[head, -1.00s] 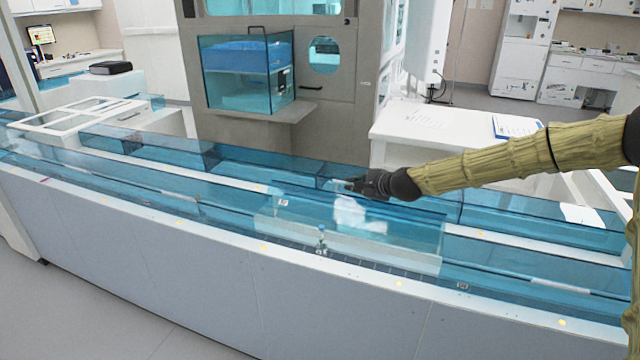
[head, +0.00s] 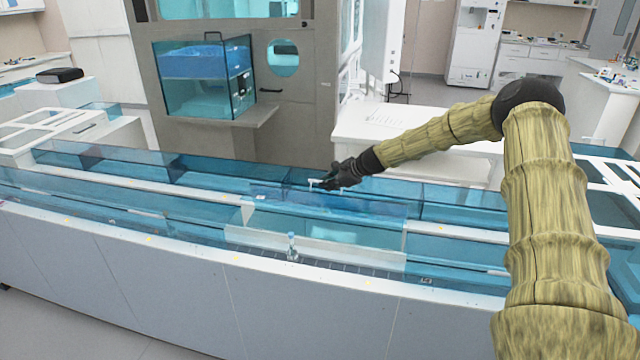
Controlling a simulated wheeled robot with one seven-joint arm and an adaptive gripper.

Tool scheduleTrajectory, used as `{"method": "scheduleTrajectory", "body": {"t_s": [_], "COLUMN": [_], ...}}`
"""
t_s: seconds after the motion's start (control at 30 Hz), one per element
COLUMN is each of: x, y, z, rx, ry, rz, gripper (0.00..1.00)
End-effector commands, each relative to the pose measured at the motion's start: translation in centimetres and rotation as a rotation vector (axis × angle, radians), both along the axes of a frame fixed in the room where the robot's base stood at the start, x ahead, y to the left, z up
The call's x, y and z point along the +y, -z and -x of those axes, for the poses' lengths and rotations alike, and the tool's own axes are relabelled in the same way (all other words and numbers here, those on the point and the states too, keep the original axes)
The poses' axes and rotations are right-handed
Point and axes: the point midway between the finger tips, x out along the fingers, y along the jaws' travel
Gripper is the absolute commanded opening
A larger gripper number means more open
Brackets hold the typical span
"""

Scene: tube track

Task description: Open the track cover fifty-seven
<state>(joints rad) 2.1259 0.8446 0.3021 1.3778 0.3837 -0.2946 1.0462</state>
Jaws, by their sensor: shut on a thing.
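The track cover (head: 375,228) is a clear blue panel in the middle of the long track. It stands raised and tilted above the track opening, with a small label near its upper left corner; the number is too small to read. My gripper (head: 316,185), dark and at the end of my arm, is at the panel's upper edge, shut on a small pale part there that looks like the cover's handle. The exact contact is too small to see clearly. A small clear tube (head: 292,247) stands upright on the track in front of the panel.
Other blue track covers (head: 455,276) lie flat along the white track (head: 190,262) to both sides. A second row of blue covers (head: 215,174) runs behind. A white table (head: 430,130) and a grey cabinet (head: 300,110) stand beyond the track.

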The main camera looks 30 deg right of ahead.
Motion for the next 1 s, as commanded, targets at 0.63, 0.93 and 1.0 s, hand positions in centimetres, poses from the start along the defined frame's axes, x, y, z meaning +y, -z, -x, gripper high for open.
{"method": "scheduleTrajectory", "body": {"t_s": [0.63, 0.93, 1.0], "x": [-0.65, -0.40, -0.47], "y": [0.43, 0.26, 0.11], "z": [0.06, -0.05, 0.09], "rx": [0.001, 0.001, 0.001], "ry": [0.004, 0.001, 0.001], "rz": [0.003, 0.002, 0.002], "gripper": [0.19, 0.19, 0.19]}}
